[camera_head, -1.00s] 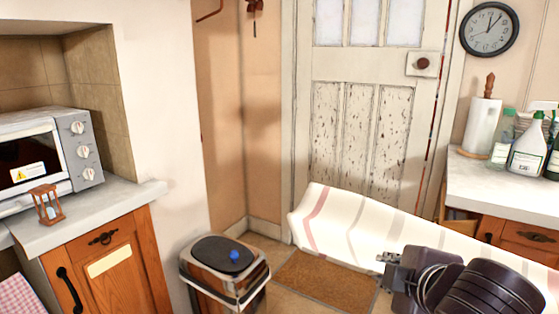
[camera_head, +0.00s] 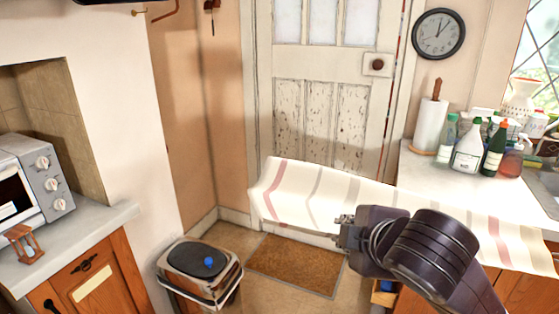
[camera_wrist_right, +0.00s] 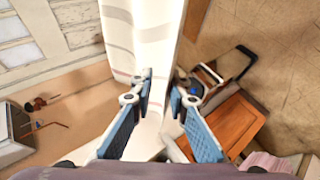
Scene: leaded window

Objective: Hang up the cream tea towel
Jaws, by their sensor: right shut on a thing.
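The cream tea towel (camera_head: 340,195) has pink, grey and beige stripes. In the head view it stretches out flat and nearly level in the air, from in front of the door to the right edge of the worktop. My right gripper (camera_head: 345,232) is at its near edge, shut on it; the arm hides part of the cloth. In the right wrist view the towel (camera_wrist_right: 150,35) runs up between the two blue-padded fingers (camera_wrist_right: 162,90). A copper-coloured rail (camera_head: 165,12) and a dark hook (camera_head: 211,5) are on the wall at the top left. My left gripper is not in view.
A pedal bin (camera_head: 200,270) stands on the floor at lower left, beside a brown doormat (camera_head: 296,265). Bottles (camera_head: 467,150) and a paper-towel roll (camera_head: 430,125) crowd the right worktop (camera_head: 420,170). A toaster oven (camera_head: 35,175) sits at left. The door (camera_head: 320,110) is closed.

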